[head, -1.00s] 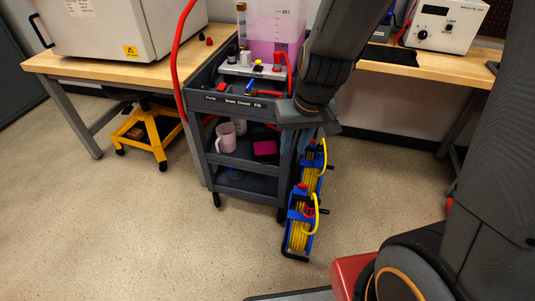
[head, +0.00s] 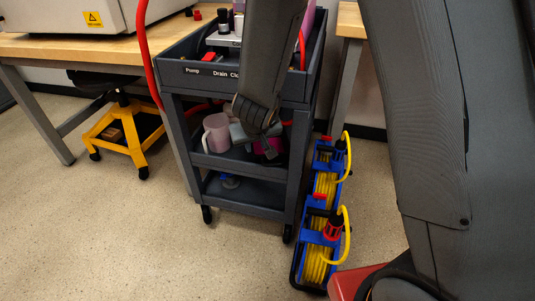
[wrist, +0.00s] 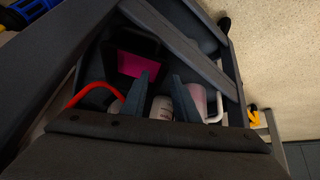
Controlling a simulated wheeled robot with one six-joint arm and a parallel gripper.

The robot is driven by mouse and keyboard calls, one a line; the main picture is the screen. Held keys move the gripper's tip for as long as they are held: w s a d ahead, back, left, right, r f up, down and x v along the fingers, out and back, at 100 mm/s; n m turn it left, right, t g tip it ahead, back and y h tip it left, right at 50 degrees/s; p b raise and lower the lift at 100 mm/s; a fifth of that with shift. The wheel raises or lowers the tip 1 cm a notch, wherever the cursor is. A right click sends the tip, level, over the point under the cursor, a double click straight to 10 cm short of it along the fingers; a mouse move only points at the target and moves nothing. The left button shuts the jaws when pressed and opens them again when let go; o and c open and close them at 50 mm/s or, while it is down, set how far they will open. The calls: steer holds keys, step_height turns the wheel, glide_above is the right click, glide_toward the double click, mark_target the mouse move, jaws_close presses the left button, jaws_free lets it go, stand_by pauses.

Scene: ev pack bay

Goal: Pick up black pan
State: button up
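A black open-topped piece with a magenta inside, which looks like the black pan (wrist: 143,42), sits on the cart's middle shelf. In the head view only its magenta part (head: 269,147) shows clearly, partly behind my gripper. My gripper (head: 262,150) is at the front of the middle shelf, under the cart's top tray. In the wrist view my gripper (wrist: 161,82) has its two fingers apart, with nothing held between them. The pan lies beyond the fingertips, slightly left of them. Its lower edge is dark and hard to make out.
A pink mug (head: 217,132) stands left of my gripper, and a white cylinder (wrist: 161,107) shows between the fingers. The cart's top tray (head: 215,73) overhangs the shelf. Blue-and-yellow cable reels (head: 322,220) stand right of the cart. Floor is clear at front left.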

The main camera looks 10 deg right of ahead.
steer(key=shift+b+x, duration=1.15)
steer(key=shift+x, duration=1.3)
steer(key=b+x, duration=0.2)
steer(key=x, duration=0.1)
steer(key=b+x, duration=0.1)
steer(key=x, duration=0.1)
steer(key=shift+w+a, duration=0.15)
steer(key=shift+a, duration=0.25)
steer(key=shift+r, duration=0.1)
jaws_close()
